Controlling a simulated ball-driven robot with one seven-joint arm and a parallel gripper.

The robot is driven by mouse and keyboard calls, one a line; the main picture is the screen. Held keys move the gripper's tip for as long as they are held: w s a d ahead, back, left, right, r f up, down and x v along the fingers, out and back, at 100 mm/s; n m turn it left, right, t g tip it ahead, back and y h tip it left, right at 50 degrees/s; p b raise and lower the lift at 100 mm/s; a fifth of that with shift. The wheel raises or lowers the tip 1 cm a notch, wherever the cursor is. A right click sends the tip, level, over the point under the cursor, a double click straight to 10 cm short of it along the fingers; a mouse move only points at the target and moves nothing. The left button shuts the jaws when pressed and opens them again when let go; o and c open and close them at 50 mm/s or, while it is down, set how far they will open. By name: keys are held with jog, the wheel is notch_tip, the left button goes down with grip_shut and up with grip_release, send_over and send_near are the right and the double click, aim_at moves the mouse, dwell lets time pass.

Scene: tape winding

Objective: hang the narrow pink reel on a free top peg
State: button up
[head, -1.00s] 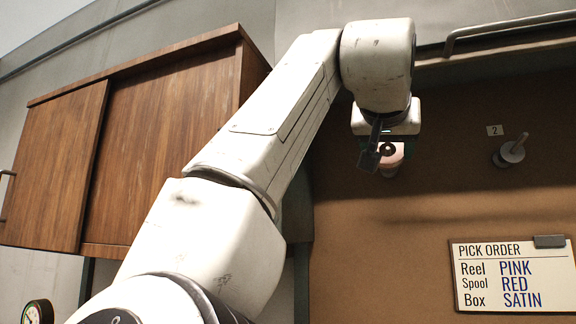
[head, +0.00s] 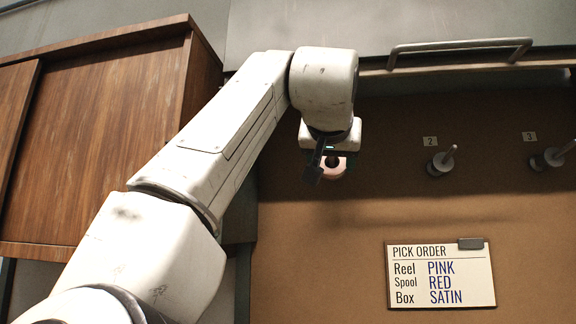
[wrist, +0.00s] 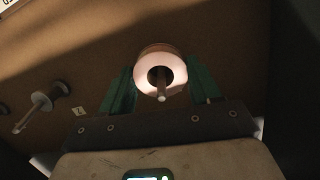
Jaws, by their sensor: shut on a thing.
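The pink reel (wrist: 148,68) sits between the green fingers of my gripper (wrist: 162,72), which is shut on it. In the wrist view a pale peg tip (wrist: 162,96) shows in the reel's dark hole, so the reel appears to be around a peg. How far along the peg it sits I cannot tell. In the head view the pink reel (head: 338,170) shows below my wrist, partly hidden by my gripper (head: 322,162), in front of the brown board. Peg 2 (head: 441,162) and peg 3 (head: 553,157) are bare, to the right at a similar height.
A bare peg (wrist: 40,108) also shows at left in the wrist view. A pick order card (head: 440,275) hangs lower on the board. A metal rail (head: 460,45) runs above the pegs. A wooden cabinet (head: 110,120) stands left, behind my arm.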

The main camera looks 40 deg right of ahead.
jog(key=o, duration=1.1)
jog(key=shift+a, duration=0.15)
jog(key=b+v, duration=0.2)
jog(key=v, duration=0.8)
jog(key=shift+s+a, duration=0.2)
jog(key=shift+s, duration=0.05)
jog(key=shift+a, duration=0.1)
